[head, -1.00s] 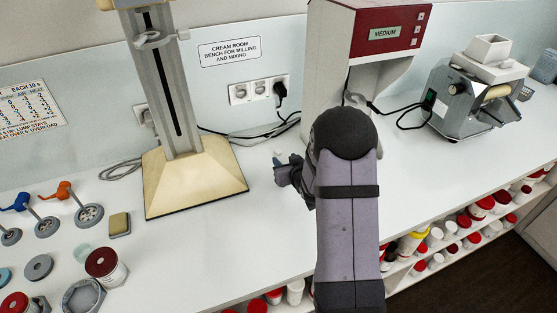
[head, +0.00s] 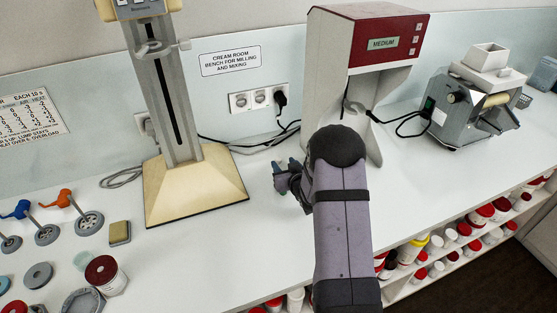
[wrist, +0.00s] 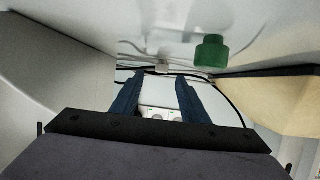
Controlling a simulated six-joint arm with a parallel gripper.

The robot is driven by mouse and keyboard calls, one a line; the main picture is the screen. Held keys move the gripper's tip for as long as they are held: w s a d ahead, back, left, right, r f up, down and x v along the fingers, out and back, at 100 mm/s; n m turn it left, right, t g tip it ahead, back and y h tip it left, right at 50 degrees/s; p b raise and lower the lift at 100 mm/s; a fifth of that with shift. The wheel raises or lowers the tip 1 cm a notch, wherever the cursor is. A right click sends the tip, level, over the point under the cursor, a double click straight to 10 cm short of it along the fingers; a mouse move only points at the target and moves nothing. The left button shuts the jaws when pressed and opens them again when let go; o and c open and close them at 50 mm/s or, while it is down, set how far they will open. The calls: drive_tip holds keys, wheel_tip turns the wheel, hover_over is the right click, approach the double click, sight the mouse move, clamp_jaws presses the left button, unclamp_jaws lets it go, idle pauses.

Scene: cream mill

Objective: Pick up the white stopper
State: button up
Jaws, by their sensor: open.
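My gripper (head: 282,170) is low over the bench, between the cream stand base and the red-topped mixer. In the wrist view its two blue fingers (wrist: 160,78) are spread, with nothing held between them. A small pale block (wrist: 162,67) shows just beyond the fingertips in the wrist view, slightly apart from them; it may be the white stopper, but it is too small to be sure. A green, bottle-shaped piece (wrist: 211,54) is to its right. I cannot make out the stopper in the head view, where my gripper and arm cover part of the bench.
The cream stand base (head: 193,187) is left of my gripper, and the red-topped mixer (head: 366,55) is to its right. Cables run along the wall below the sockets (head: 258,99). A steel mill (head: 470,112) stands farther right. Jars and tools occupy the bench's left.

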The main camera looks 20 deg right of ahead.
sight(279, 160)
drive_tip(key=shift+p+x, duration=0.95)
drive_tip(key=shift+x, duration=1.35)
drive_tip(key=shift+a, duration=0.15)
drive_tip(key=shift+s, duration=0.1)
clamp_jaws()
